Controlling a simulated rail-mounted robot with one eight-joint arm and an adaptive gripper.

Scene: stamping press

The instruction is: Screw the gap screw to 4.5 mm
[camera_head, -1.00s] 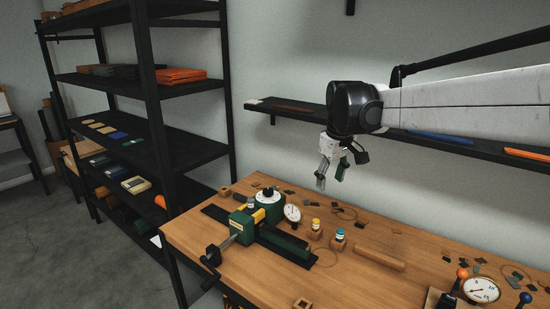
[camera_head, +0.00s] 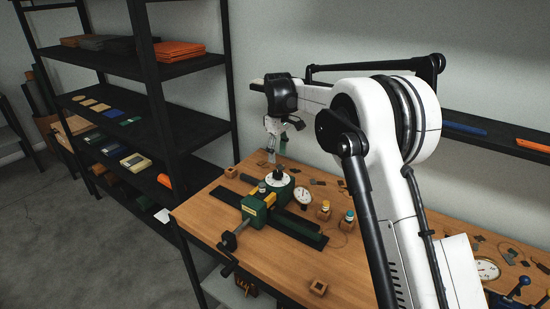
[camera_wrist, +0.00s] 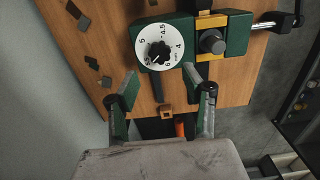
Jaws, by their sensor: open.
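The gap screw (camera_wrist: 159,52) is a black lobed knob at the centre of a white dial (camera_wrist: 143,37) with printed numbers, among them 4, 4.5, 5 and 6. I cannot surely read its setting. The dial sits on the green stamping press (camera_wrist: 180,26); in the head view it is a small white disc (camera_head: 278,180) on top of the press (camera_head: 253,210). My gripper (camera_head: 271,158) hangs just above and behind the dial. In the wrist view its fingers (camera_wrist: 160,76) are apart and empty, below the dial in the picture, with no visible contact with the knob.
A round gauge (camera_head: 303,197) stands right of the press. Small bottles in wooden blocks (camera_head: 323,210) stand farther right on the wooden bench (camera_head: 263,262). A crank handle (camera_head: 230,240) sticks out at the press's front. A black shelf rack (camera_head: 180,125) stands left.

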